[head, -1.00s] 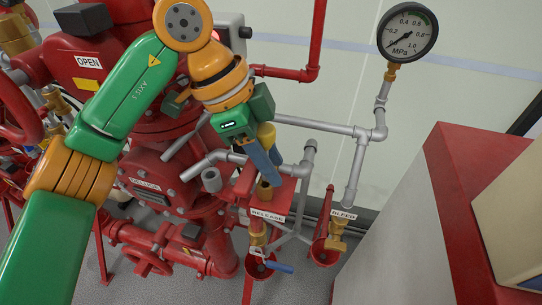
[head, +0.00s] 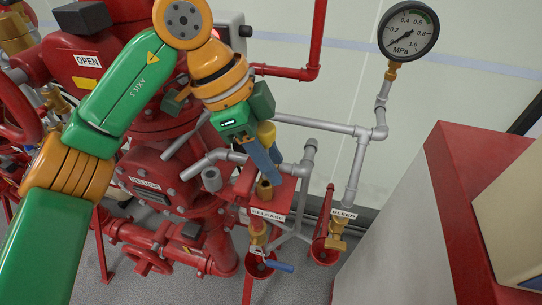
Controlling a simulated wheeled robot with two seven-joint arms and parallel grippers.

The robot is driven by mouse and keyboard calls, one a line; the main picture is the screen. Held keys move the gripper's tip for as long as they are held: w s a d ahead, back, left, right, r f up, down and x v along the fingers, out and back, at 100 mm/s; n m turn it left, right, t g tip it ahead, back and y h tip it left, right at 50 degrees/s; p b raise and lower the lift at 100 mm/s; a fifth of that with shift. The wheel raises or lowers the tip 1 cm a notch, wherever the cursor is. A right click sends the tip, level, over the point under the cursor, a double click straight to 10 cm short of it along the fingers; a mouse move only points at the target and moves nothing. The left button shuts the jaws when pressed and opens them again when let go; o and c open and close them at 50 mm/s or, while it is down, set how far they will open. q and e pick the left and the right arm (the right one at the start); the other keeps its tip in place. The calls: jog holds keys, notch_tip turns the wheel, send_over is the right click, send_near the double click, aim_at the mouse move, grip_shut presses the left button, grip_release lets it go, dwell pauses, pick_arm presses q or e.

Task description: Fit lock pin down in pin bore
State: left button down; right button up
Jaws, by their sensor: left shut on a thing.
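My left gripper (head: 265,163) reaches down over the red release bracket, its blue fingers pointing down. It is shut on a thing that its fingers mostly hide. A yellow piece (head: 266,132) shows beside the fingers and looks like part of the lock pin. Just below the fingertips, a short brass sleeve (head: 264,189) stands upright on the bracket above the RELEASE label (head: 267,215); it looks like the pin bore. From this angle I cannot tell whether the held pin touches the sleeve or is in it. My right gripper is not in view.
Grey pipes (head: 320,126) run close behind the gripper to a pressure gauge (head: 408,32). A brass bleed valve (head: 336,240) is lower right. A red-edged cabinet (head: 440,170) fills the right side.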

pick_arm(q)
jog(key=shift+f+b, duration=1.55)
jog(key=shift+f, duration=0.15)
jog(key=shift+r, duration=0.15)
jog(key=shift+r+p, duration=1.3)
jog(key=shift+f+b, duration=1.3)
jog(key=shift+f, duration=0.05)
dwell(0.4)
jog(key=shift+c, duration=2.2)
grip_release()
jog(key=shift+a, duration=0.1)
